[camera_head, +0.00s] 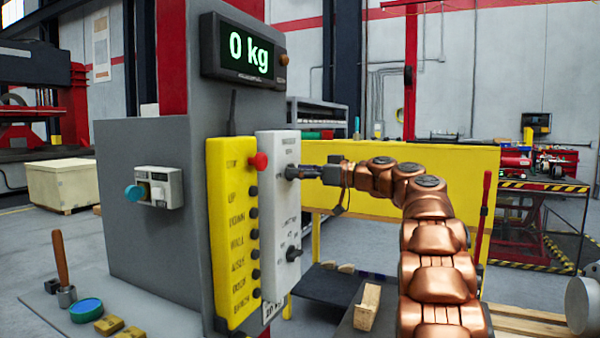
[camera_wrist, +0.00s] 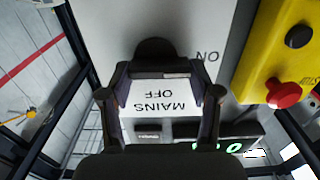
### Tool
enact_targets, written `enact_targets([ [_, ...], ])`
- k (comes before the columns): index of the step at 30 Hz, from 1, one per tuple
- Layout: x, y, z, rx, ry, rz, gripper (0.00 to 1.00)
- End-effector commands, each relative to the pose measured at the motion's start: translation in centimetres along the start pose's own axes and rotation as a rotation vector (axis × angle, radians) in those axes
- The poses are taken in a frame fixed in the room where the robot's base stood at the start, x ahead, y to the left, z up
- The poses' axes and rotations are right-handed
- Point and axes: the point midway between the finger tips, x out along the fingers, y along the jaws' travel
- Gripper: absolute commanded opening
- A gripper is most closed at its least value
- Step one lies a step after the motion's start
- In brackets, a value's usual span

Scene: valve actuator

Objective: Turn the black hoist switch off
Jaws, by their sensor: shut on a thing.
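A white switch box (camera_head: 277,205) hangs on the grey cabinet, right of a yellow button panel. Its upper black switch (camera_head: 291,173) has my gripper (camera_head: 306,172) at it, coming in from the right. In the wrist view my gripper (camera_wrist: 160,80) is shut on this dark knob (camera_wrist: 157,50), which is partly hidden, so I cannot tell its setting. The lettering beside it reads upside down "MAINS", "OFF" and "ON". A lower black switch (camera_head: 293,254) sits on the same box, apart from my gripper; its label is too blurred to read.
The yellow panel (camera_head: 235,235) carries a red button (camera_head: 259,161) and several black buttons close left of the switch box. A display (camera_head: 245,50) above reads 0 kg. A yellow barrier (camera_head: 440,185) stands behind my arm.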

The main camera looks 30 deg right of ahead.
Motion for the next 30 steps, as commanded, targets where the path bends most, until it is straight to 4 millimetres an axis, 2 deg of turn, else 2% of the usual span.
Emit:
enact_targets([
  [1,0.00,-0.01,0.00,0.000,0.000,0.000,0.36],
  [4,0.00,-0.01,0.00,0.000,0.000,0.000,0.28],
  [17,0.15,-0.10,0.02,0.035,0.002,-0.003,0.28],
  [30,0.23,0.02,0.04,0.169,0.002,-0.004,0.28],
])
